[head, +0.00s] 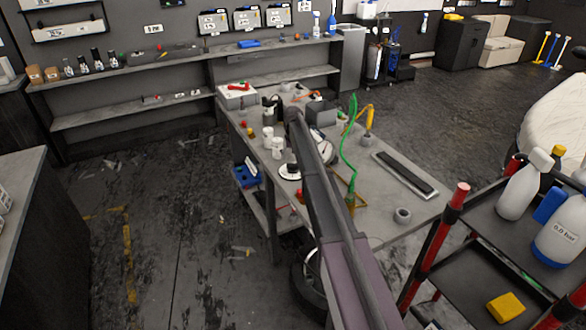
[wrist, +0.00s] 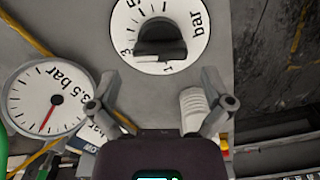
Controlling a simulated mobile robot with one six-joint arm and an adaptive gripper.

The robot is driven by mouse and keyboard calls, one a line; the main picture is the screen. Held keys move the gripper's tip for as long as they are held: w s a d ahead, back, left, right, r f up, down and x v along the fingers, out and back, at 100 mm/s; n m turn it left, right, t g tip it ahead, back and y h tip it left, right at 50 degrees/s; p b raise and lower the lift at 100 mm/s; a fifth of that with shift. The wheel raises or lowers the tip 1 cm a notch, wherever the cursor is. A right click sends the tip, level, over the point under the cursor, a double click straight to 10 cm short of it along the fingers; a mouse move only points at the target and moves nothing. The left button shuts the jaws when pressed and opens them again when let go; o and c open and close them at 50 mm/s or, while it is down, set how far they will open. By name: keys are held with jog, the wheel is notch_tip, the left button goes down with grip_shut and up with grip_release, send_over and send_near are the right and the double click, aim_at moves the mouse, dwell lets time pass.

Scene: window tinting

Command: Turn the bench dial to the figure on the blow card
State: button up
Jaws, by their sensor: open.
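The bench dial, a white round face (wrist: 190,38) with black figures and the word "bar", is at the top of the wrist view. Its black knob (wrist: 160,38) is turned with its broad end towards the lower part of the face, near the 3 and the 1; the exact setting is unclear. My gripper (wrist: 159,78) is open and empty, its fingers below the dial, apart from the knob. In the head view a white disc (head: 289,172) on the bench looks like the dial; my arm hides the gripper there. I cannot identify the blow card for certain.
A white gauge (wrist: 47,98) with a red needle and "bar" print lies left of my gripper. A ribbed pale cylinder (wrist: 194,105) stands by the right finger. The bench (head: 375,215) also holds cups and a green coiled hose (head: 348,150). A bottle cart (head: 480,230) stands right.

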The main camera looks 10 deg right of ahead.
aim_at(293, 163)
jog(key=shift+f+b, duration=1.35)
jog(key=shift+f, duration=0.25)
jog(key=shift+c, duration=0.2)
jog(key=c, duration=0.9)
